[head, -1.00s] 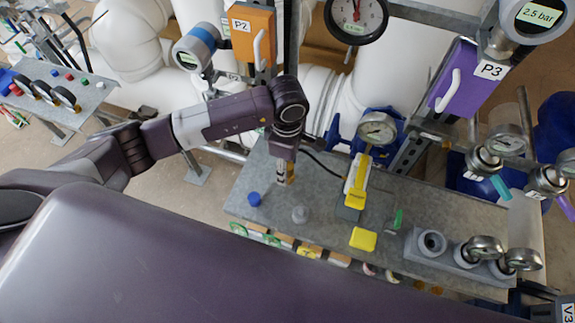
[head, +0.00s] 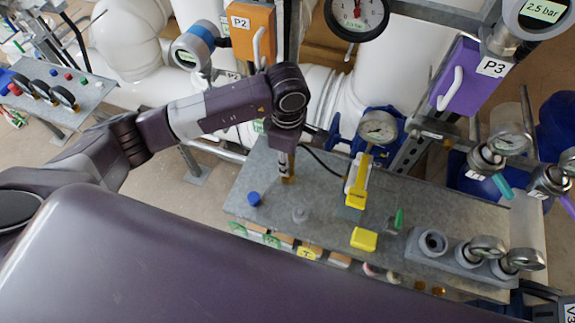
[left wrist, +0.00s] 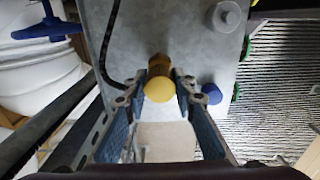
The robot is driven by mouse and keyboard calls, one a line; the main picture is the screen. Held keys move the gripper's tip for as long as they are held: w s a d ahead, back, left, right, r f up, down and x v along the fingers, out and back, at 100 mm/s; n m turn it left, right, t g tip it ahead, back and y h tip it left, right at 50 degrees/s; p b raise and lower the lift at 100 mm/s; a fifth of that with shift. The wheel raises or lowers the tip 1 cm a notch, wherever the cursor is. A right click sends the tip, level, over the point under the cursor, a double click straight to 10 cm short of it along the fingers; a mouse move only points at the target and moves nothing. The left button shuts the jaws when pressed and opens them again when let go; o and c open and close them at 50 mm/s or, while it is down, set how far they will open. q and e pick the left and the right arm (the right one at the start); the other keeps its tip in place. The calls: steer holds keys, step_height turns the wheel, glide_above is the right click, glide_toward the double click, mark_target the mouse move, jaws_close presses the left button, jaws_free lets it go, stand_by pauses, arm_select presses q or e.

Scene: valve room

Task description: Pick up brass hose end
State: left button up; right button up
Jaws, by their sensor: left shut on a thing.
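The brass hose end (left wrist: 160,86) stands between the fingers of my left gripper (left wrist: 158,92) in the left wrist view, with its yellow round end towards the camera. In the head view my left gripper (head: 284,172) points down over the left part of the grey metal bench (head: 325,175). The fingers are shut on the brass hose end, of which a small brass part (head: 288,179) shows below them. Whether it still touches the bench I cannot tell. My right gripper is not in view.
A blue cap (head: 254,198) and a grey knob (head: 300,215) stand close to the left gripper. A yellow-handled tool (head: 356,185), a yellow block (head: 364,239) and a green piece (head: 399,219) are further right. A grey block with gauges (head: 432,243) stands at the right. A black cable (left wrist: 108,45) runs beside the gripper.

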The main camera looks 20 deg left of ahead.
arm_select(q)
step_height(320, 180, up, 18)
steer(key=b, duration=0.4)
steer(key=shift+f, duration=0.2)
steer(key=o, duration=0.3)
steer(key=shift+c, duration=1.2)
